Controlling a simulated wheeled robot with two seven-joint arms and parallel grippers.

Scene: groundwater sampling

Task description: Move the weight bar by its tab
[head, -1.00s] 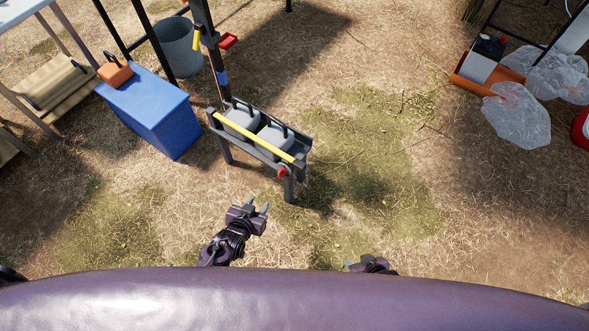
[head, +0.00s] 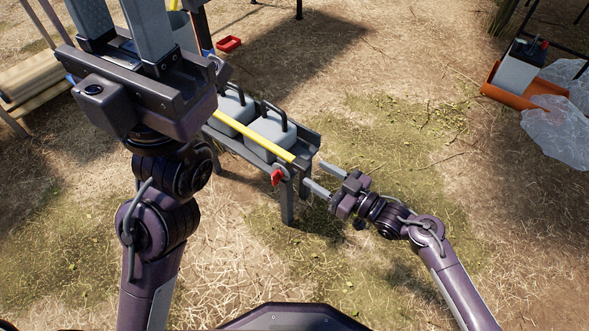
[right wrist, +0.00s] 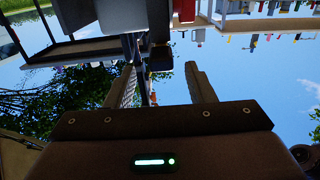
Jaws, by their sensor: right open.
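A yellow bar (head: 255,138) lies along the front top edge of a grey rack (head: 288,205), in front of two grey handled weights (head: 270,132). A red piece (head: 277,177) sits at the rack's right end, just below the bar's end; I cannot tell whether it is joined to the bar. My right gripper (head: 323,178) is open and empty, its fingers pointing at that right end from the right. Contact cannot be told. Its spread fingers show in the right wrist view (right wrist: 163,87). My left gripper (head: 120,35) is open, large and near the camera, hiding the bar's left end.
A red tray (head: 229,44) lies on the ground behind the rack. At the far right are an orange tray (head: 532,92) and clear plastic bags (head: 555,130). Dry grass right of the rack is free. A wooden bench (head: 30,85) stands far left.

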